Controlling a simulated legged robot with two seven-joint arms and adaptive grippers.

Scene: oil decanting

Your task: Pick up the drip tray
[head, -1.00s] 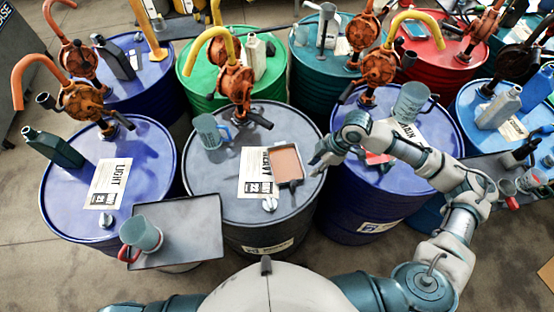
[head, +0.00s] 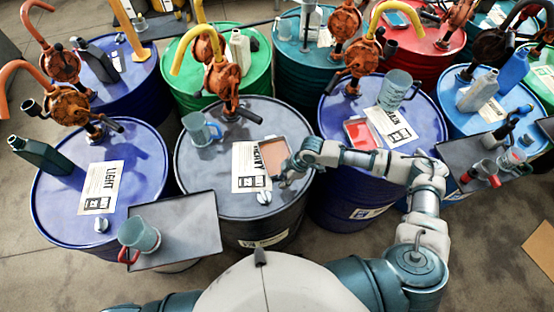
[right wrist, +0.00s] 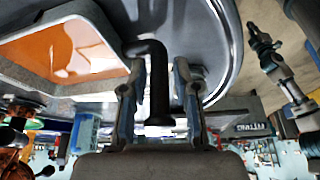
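The drip tray (head: 274,152) is a shallow rectangular pan with a grey rim and orange-brown liquid in it. It lies on top of the dark grey drum (head: 225,197), beside the label sheet. In the right wrist view the tray (right wrist: 60,84) is at the upper left, and its dark handle (right wrist: 158,95) runs between my fingers. My right gripper (head: 284,180) is at the handle, and in the wrist view the gripper (right wrist: 158,78) is open, with a gap on each side of the handle. My left gripper is not in view.
A glass jug (head: 201,129) and a rusty pump (head: 223,80) stand on the same drum. A red tray (head: 361,133) lies on the blue drum to the right. A flat stand (head: 185,225) with a red-handled jug is at the front left. Several other drums stand behind.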

